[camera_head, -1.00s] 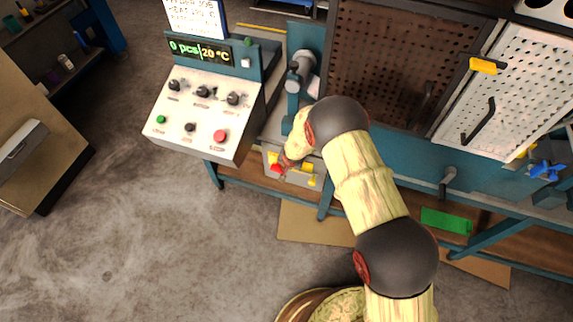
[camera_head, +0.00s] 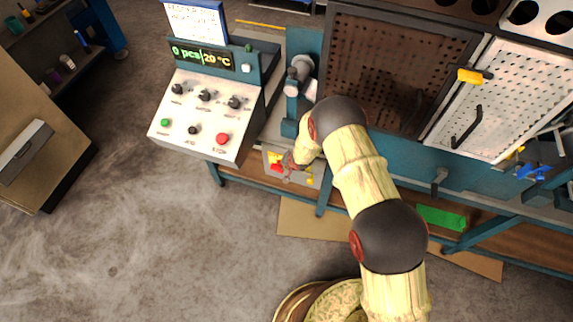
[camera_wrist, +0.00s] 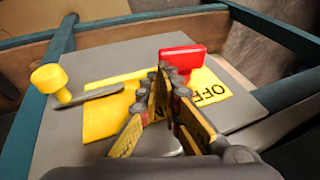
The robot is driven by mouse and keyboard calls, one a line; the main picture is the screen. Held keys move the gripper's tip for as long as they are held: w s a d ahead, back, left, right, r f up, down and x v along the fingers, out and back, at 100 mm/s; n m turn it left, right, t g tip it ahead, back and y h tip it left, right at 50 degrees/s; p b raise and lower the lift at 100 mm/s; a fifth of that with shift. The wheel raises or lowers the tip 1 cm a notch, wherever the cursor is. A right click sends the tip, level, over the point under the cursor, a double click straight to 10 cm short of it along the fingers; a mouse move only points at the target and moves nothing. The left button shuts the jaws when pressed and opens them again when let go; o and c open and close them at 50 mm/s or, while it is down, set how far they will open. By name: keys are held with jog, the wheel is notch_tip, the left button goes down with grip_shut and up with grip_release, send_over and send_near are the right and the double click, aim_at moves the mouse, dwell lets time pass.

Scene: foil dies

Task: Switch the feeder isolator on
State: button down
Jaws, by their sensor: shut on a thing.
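The isolator is a grey box with a yellow plate (camera_wrist: 100,120) under a red handle (camera_wrist: 183,58), in the wrist view. An upside-down OFF label is to the right of the handle; the other lettering is partly hidden by my fingers. My gripper (camera_wrist: 170,95) is shut at the red handle's stem, with the handle's crossbar showing beyond the fingertips. The exact contact is hidden. A lever with a yellow knob (camera_wrist: 48,80) is on the left of the plate. In the head view the red handle (camera_head: 277,168) shows small beside my gripper (camera_head: 288,166), low on the bench front.
A control console (camera_head: 195,125) with knobs and green and red buttons stands left of the box. A perforated dark panel (camera_head: 385,75) and a white perforated door (camera_head: 495,95) with a black handle are to the right. A green block (camera_head: 441,218) lies below. Open floor is at lower left.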

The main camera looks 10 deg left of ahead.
jog(key=shift+w+d+y+p, duration=0.2)
jog(key=shift+w+y+p, duration=0.15)
jog(key=shift+p, duration=0.9)
jog(key=shift+s+f+y+p, duration=0.35)
jog(key=shift+s+y+p, duration=0.2)
jog(key=shift+s, duration=0.05)
dwell(1.6)
jog(key=shift+d+f+m+y+b, duration=0.3)
jog(key=shift+f+y, duration=0.15)
jog(key=shift+y, duration=0.55)
dwell(1.3)
jog(key=shift+d+f+b, duration=0.1)
jog(key=shift+f+b, duration=0.6)
jog(key=shift+f, duration=0.25)
dwell(1.3)
